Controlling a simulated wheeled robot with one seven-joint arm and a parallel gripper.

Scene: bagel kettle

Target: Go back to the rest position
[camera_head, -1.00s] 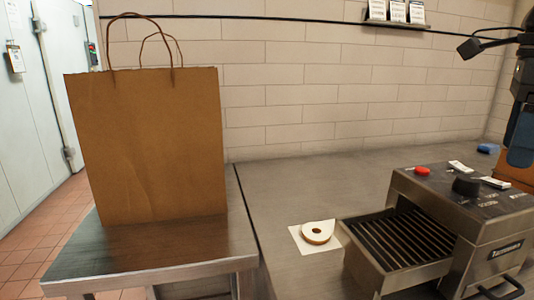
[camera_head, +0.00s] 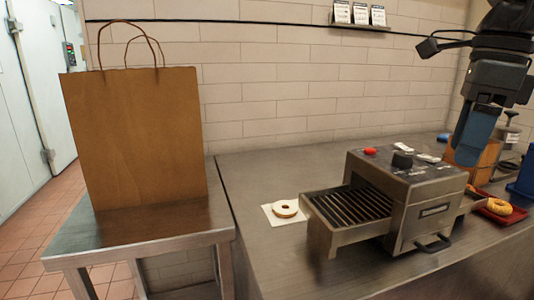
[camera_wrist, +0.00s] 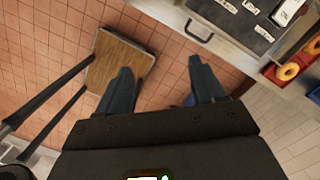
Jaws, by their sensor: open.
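The metal conveyor toaster (camera_head: 425,205) stands on the counter, with a red button and a black knob on top. A bagel half (camera_head: 286,208) lies on a white paper (camera_head: 268,217) left of the toaster's rack (camera_head: 345,206).
A brown paper bag (camera_head: 135,140) stands on the side table (camera_head: 150,238) at left. A red tray (camera_head: 515,218) with a bagel (camera_head: 499,207) sits right of the toaster. A wooden-topped stool (camera_wrist: 120,62) stands on the floor in the wrist view.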

